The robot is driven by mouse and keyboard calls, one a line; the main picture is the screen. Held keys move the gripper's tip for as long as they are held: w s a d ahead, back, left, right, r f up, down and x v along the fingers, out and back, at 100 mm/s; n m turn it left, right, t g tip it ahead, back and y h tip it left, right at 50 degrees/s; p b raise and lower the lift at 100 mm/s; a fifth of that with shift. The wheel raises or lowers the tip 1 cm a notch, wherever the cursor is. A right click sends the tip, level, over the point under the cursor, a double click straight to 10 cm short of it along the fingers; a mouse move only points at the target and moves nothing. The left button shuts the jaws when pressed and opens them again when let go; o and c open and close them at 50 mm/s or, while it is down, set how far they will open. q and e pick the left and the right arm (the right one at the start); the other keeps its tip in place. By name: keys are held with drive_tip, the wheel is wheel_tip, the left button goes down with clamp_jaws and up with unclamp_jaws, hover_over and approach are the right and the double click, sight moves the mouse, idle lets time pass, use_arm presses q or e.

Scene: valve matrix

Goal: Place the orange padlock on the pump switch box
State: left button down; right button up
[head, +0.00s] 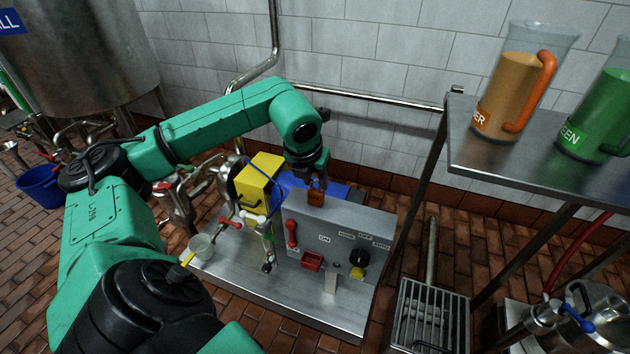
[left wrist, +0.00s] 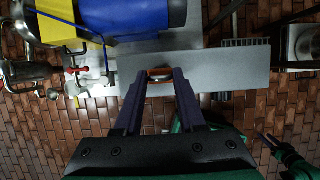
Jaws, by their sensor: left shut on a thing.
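The orange padlock (head: 316,197) hangs upright from my left gripper (head: 312,180), just above the top edge of the grey pump switch box (head: 340,225). The left gripper is shut on it. In the left wrist view the padlock (left wrist: 160,73) is between the fingertips, over the box's pale top face (left wrist: 215,70). The box front has a red lever (head: 291,235), a red open holder (head: 312,261) and a black selector knob (head: 359,257). Part of my right arm, with a dark gripper (left wrist: 268,141), shows at the lower right of the left wrist view; its jaws are unclear.
A yellow box (head: 258,180), a blue motor body (left wrist: 140,15) and pipes with valves stand left of and behind the box. A steel shelf (head: 540,165) with an orange-handled jug (head: 510,85) and a green jug (head: 597,110) is at the right. A floor grate (head: 430,318) lies below.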

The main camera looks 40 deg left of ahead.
use_arm(q)
drive_tip(key=shift+f, duration=0.1)
drive_tip(key=c, duration=0.5)
unclamp_jaws()
use_arm(e)
drive_tip(key=shift+w+a+r, duration=0.1)
drive_tip(key=shift+r, duration=0.2)
use_arm(q)
drive_tip(key=shift+r, duration=0.2)
drive_tip(key=p+v, duration=0.2)
drive_tip(key=v, duration=1)
use_arm(e)
drive_tip(key=s+f, duration=0.1)
drive_tip(key=s+d+f, duration=0.1)
drive_tip(key=f, duration=0.1)
drive_tip(key=s+f, duration=0.1)
drive_tip(key=f, duration=0.1)
drive_tip(key=shift+d, duration=0.3)
